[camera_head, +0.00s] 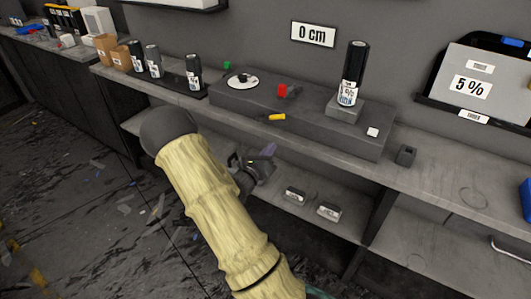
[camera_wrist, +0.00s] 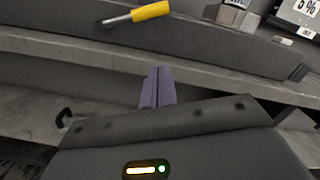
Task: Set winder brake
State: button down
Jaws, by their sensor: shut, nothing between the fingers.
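The long dark grey unit that looks like the winder (camera_head: 235,97) lies on the bench. It carries a white dial (camera_head: 242,82), a red block-like part (camera_head: 283,91) and a black roll (camera_head: 353,72) upright at its right. A yellow handle (camera_head: 276,117) sits at its front; in the wrist view the yellow handle (camera_wrist: 150,11) has a thin metal rod at its left end. I cannot tell which part is the brake. My gripper (camera_head: 268,152) is in front of the bench edge, below the yellow handle and apart from it. Its purple fingers (camera_wrist: 158,72) are shut and empty.
Two small labelled blocks (camera_head: 294,196) lie on the lower shelf. A "0 cm" sign (camera_head: 313,34) hangs above.

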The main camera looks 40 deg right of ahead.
aim_at(279, 139)
jog(key=x, duration=0.6)
jog(key=shift+d, duration=0.2)
jog(key=r, duration=0.1)
jog(key=w+r, duration=0.1)
jog(key=r, duration=0.1)
jog(key=shift+w+a+r+p, duration=0.15)
jog(key=shift+w+r+p, duration=0.15)
jog(key=shift+w, duration=0.1)
jog(key=shift+r+n+p, duration=0.25)
jog(key=shift+n+p, duration=0.05)
jog(key=shift+p, duration=0.2)
